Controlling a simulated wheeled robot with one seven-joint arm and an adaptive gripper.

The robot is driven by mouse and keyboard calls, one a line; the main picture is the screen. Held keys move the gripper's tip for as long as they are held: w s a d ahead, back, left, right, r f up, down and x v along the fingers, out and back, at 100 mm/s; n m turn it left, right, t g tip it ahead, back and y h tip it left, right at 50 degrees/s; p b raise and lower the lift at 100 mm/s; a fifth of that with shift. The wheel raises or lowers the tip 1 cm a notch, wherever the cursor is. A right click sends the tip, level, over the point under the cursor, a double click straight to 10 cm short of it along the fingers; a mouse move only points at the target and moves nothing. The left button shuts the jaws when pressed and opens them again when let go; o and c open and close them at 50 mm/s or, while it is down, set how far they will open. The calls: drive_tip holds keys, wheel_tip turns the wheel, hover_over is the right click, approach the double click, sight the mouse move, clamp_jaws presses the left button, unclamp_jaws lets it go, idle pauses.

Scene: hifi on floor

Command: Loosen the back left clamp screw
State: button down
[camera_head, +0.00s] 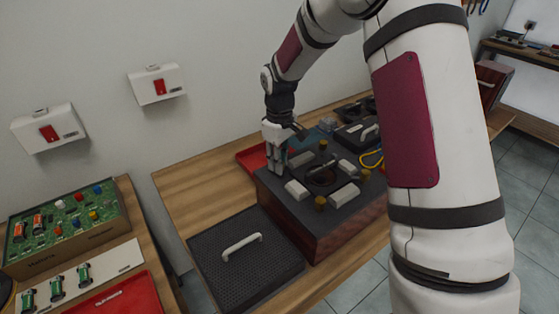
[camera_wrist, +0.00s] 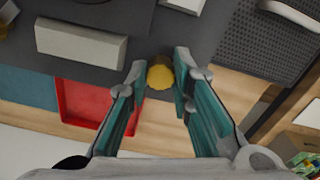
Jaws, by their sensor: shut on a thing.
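My gripper (camera_head: 277,165) points down at the back left corner of the dark speaker box (camera_head: 290,222). In the wrist view the fingers (camera_wrist: 160,66) stand on both sides of a yellow knurled clamp screw (camera_wrist: 160,78) and are shut on it. This screw is hidden behind my gripper in the head view. Other brass clamp screws show on the box top: one at the back (camera_head: 323,145), one at the right (camera_head: 364,175) and one at the front (camera_head: 320,202). Light clamp blocks (camera_head: 297,190) lie around the round dark opening (camera_head: 321,180).
A perforated dark grille with a white handle (camera_head: 246,262) lies left of the box on the wooden bench (camera_head: 185,195). A red tray (camera_head: 249,159) is behind the box. A yellow cable (camera_head: 372,158) lies to its right. A circuit board (camera_head: 68,226) is on another bench at left.

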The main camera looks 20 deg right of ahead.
drive_tip(key=shift+n, duration=0.4)
drive_tip(key=c, duration=1.4)
unclamp_jaws()
drive_tip(key=shift+r, duration=0.15)
wheel_tip(320, 180, up, 12)
drive_tip(key=shift+f, duration=0.1)
